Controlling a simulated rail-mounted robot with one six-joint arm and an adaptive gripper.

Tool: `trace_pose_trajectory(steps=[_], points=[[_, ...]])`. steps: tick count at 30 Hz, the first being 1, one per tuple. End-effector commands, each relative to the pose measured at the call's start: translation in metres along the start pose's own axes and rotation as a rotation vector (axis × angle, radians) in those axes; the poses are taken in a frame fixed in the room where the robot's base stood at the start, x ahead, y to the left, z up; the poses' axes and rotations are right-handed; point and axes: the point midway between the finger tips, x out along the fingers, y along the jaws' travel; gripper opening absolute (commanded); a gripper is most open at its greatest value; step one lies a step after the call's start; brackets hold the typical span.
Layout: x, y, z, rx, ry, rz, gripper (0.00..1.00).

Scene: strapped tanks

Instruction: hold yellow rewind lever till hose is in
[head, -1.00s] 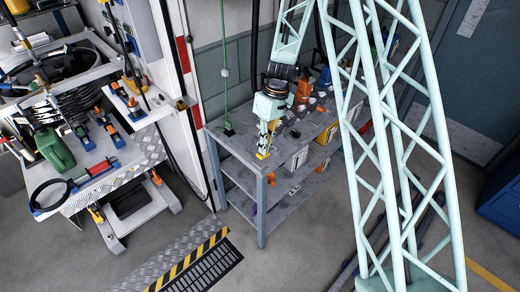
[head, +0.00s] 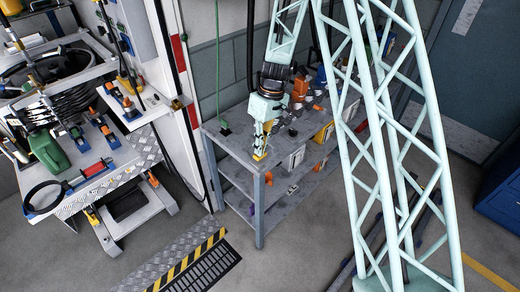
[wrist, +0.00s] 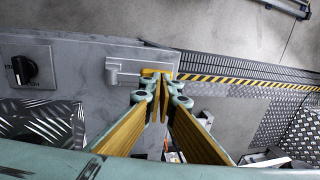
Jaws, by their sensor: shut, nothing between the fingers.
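My gripper (wrist: 163,92) is shut and empty, its two yellow-padded fingers meeting at the tips. In the head view my gripper (head: 260,155) points down at the near corner of the grey shelf unit. In the wrist view a yellow piece (wrist: 152,72) shows just beyond the fingertips, at the end of a grey bar-like fitting (wrist: 118,72). It may be the rewind lever; I cannot tell whether the fingers touch it. Black hose coils (head: 82,98) hang on the cart at the left in the head view; I cannot tell whether they are the task's hose.
A black rotary knob (wrist: 24,69) sits on a grey box left of my gripper. The shelf unit (head: 262,200) holds bottles and boxes. A green can (head: 48,152) stands on the cart. A black-and-yellow striped edge (head: 190,258) lies on the floor, with free floor beside it.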

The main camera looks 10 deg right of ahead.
Motion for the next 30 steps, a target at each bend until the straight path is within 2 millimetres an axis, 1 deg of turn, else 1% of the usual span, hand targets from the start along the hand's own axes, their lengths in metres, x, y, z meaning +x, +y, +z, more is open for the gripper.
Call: trace_pose_trajectory(steps=[5, 11, 30], points=[[-0.006, -0.002, 0.0, 0.0, 0.0, 0.0, 0.0], [-0.025, -0.005, 0.0, -0.001, 0.0, 0.0, 0.0], [-0.112, -0.019, -0.001, -0.001, 0.002, 0.001, 0.0]])
